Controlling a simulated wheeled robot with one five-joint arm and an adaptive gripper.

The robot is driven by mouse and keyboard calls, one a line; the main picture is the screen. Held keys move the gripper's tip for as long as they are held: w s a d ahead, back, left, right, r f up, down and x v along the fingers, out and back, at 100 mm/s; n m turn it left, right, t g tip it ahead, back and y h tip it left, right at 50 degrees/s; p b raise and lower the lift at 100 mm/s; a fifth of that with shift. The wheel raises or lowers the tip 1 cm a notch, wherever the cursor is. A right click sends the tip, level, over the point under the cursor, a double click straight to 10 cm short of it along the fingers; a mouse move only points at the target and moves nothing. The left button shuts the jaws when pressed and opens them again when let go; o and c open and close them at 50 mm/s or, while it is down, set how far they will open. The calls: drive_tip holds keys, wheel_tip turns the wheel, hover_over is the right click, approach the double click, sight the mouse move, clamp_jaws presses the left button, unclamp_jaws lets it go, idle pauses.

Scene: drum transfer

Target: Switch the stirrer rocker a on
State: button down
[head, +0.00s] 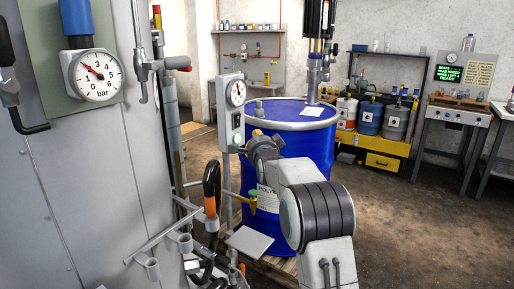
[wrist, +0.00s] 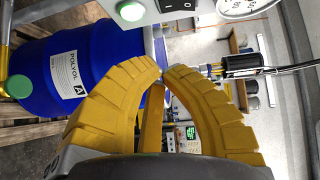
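The stirrer control box (head: 230,118) stands on a post in front of the blue drum in the head view. Its rocker is too small to make out there. In the wrist view, part of a pale panel (wrist: 150,24) crosses the top edge, with a black rocker (wrist: 177,5) cut off by the frame. I cannot tell whether it is on or off. A green button (wrist: 131,10) sits left of it. My gripper (wrist: 162,71) has its yellow fingertips together, with nothing between them, below the panel in the picture and apart from the rocker. In the head view my arm mostly hides it.
The blue drum (head: 300,150) stands on a pallet behind my arm; its POLYOL label (wrist: 66,72) shows in the wrist view. A grey cabinet with a bar gauge (head: 96,74) fills the left. Pipes and a hooked handle (head: 211,190) crowd the area left of my arm. Open floor (head: 420,230) lies right.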

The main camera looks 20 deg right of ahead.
drive_tip(key=shift+v, duration=1.05)
drive_tip(key=shift+f, duration=0.15)
drive_tip(key=shift+s, duration=0.1)
drive_tip(key=s+a+n+g+y+p, duration=0.1)
drive_tip(key=s+a+n+g+p, duration=0.3)
drive_tip(key=s, duration=0.6)
drive_tip(key=s+a+n+g+y+p, duration=0.1)
drive_tip(key=s+a+n+g+p, duration=0.1)
drive_tip(key=s+a+n, duration=0.6)
drive_tip(key=s+a+f+n+g+p, duration=0.1)
drive_tip(key=s+f+n+g+p, duration=0.1)
drive_tip(key=s, duration=1.3)
drive_tip(key=s+a+f+n+g+y+p, duration=0.1)
drive_tip(key=s+f+n+g, duration=0.3)
drive_tip(key=s, duration=1.2)
drive_tip(key=shift+f+n+g+y+p, duration=0.2)
drive_tip(key=shift+n+g+y+p, duration=0.1)
drive_tip(key=shift+n+g+p, duration=0.5)
drive_tip(key=shift+s+a, duration=0.1)
drive_tip(key=shift+s, duration=0.05)
